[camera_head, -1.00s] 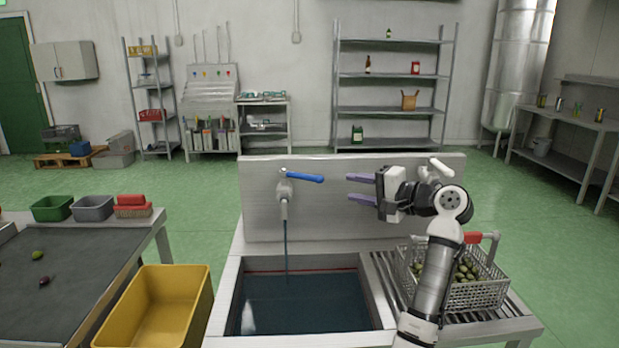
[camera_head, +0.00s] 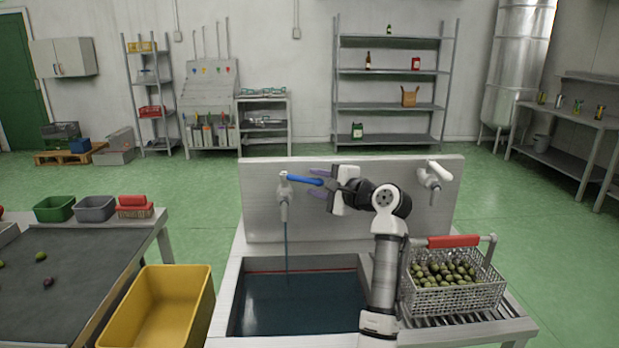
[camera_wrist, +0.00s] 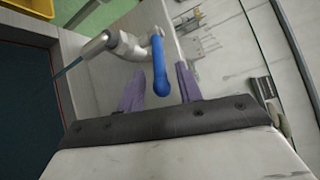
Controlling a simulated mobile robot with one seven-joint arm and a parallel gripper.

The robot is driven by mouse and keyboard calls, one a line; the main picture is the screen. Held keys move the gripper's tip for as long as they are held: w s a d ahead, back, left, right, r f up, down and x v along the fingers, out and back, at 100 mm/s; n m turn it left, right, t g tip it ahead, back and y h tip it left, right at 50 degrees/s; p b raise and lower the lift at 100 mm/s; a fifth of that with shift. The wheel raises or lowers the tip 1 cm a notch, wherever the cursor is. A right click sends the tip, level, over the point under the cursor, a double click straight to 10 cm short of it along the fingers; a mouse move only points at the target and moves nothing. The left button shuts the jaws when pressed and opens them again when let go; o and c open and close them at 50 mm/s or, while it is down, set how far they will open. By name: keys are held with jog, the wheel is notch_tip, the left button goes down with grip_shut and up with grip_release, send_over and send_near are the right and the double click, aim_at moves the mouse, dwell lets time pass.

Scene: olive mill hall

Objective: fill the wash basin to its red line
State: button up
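The wash basin (camera_head: 234,300) holds dark water (camera_head: 300,305), its surface a little below the red line (camera_head: 320,270) on the back wall. A thin stream (camera_head: 286,245) runs into it from the tap (camera_head: 284,200) on the steel backsplash. The tap's blue lever (camera_head: 304,180) points right. My gripper (camera_head: 320,190) is at the lever's free end. In the wrist view the blue lever (camera_wrist: 160,70) lies between my two open purple fingers (camera_wrist: 160,88), with gaps on both sides. Contact is not visible.
A second tap with a white lever (camera_head: 438,172) is at the right. A wire basket of olives (camera_head: 455,297) with a red handle stands on the slatted drainboard. A yellow bin (camera_head: 205,300) and a sorting table (camera_head: 90,270) are to the left.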

aim_at(301, 179)
jog(key=shift+x, duration=1.6)
grip_shut()
